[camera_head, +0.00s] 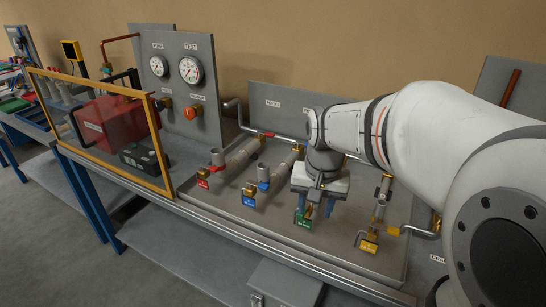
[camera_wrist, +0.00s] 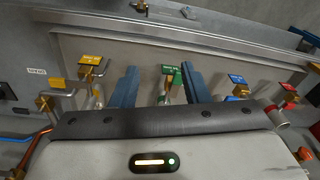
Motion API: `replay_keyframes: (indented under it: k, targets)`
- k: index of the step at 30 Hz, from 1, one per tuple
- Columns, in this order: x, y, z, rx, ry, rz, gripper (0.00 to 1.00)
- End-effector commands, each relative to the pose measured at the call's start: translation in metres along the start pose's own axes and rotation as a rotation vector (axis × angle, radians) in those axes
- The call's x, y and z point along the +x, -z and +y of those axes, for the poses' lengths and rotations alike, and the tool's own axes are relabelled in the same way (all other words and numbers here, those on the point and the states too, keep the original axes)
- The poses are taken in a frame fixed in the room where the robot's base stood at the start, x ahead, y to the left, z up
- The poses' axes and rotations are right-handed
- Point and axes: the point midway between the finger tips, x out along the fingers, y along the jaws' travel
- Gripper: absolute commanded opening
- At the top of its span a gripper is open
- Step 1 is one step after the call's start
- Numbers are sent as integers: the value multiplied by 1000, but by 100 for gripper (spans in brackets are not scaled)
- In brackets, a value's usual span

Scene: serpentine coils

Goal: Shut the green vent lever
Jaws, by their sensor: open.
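The green vent lever (camera_head: 303,221) with its green tag stands on a brass valve in the grey tray, third in the row from the left in the head view. My gripper (camera_head: 315,206) points down over that valve and hides most of its body. In the wrist view the green tag (camera_wrist: 171,77) lies between the two blue fingers of my gripper (camera_wrist: 159,88), which are apart. I cannot tell whether either finger touches the lever.
Red (camera_head: 203,184), blue (camera_head: 249,201) and yellow (camera_head: 368,246) tagged valves stand in the same tray (camera_head: 290,250). Grey pipes run behind. A panel with two gauges (camera_head: 190,70) and an orange-framed clear screen (camera_head: 110,130) stand at left. The tray's front strip is clear.

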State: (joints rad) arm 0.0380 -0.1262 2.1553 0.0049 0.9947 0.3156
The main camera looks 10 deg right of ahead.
Motion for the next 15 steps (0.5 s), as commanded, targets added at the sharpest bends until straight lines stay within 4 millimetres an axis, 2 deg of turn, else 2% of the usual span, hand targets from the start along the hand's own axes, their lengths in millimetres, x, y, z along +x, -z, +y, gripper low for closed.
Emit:
replay_keyframes:
  k: [1, 6, 10, 15]
  targets:
    - [-1, 18, -8, 44, -9, -25, 42]
    - [10, 61, -25, 184, -36, -76, 42]
    - [18, 79, -33, 246, -50, -97, 42]
    - [28, 85, -35, 273, -58, -107, 42]
